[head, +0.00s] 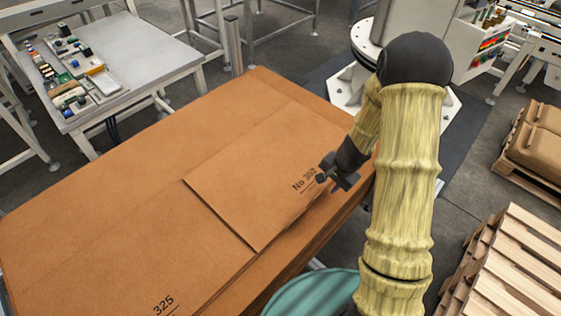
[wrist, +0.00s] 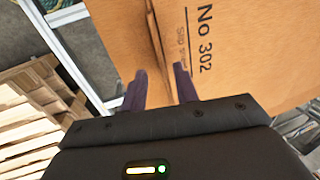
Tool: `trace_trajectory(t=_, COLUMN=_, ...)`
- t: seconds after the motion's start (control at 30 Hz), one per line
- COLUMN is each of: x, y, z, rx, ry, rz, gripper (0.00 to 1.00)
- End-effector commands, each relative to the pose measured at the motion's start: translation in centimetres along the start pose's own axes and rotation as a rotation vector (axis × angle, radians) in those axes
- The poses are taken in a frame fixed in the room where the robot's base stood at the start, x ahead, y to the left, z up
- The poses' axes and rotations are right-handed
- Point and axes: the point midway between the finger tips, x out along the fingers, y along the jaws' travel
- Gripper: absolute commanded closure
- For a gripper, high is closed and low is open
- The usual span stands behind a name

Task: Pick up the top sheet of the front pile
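A brown sheet printed "No 302" (head: 245,175) lies on top of brown sheets in the middle of the head view. Its near right edge looks slightly uneven close to my gripper (head: 335,176). The same sheet fills the upper right of the wrist view (wrist: 235,50). My gripper's dark fingers (wrist: 160,88) are apart at this edge, one on each side of the edge line, with a gap between them. I cannot tell whether they touch the sheet. Another brown sheet printed "325" (head: 160,285) lies at the lower left of the head view.
A grey table (head: 150,55) with small parts stands at the back left. Wooden pallets (head: 515,265) stand at the right, one behind bearing brown sacks (head: 540,135). A teal round object (head: 310,293) sits below the stack's near edge. A white machine stands behind my arm.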

Motion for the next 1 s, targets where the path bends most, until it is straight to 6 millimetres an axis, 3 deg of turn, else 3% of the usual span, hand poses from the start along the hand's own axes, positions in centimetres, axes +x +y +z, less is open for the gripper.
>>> trace_trajectory(t=0.3, x=4.2, y=-0.1, z=0.2, rx=0.003, ry=-0.001, rz=0.000, gripper=0.70)
trace_trajectory(t=0.87, x=4.3, y=-0.2, z=0.2, rx=0.002, ry=0.000, rz=0.000, gripper=0.70)
trace_trajectory(t=1.0, x=4.3, y=-0.2, z=0.2, rx=0.002, ry=0.000, rz=0.000, gripper=0.96)
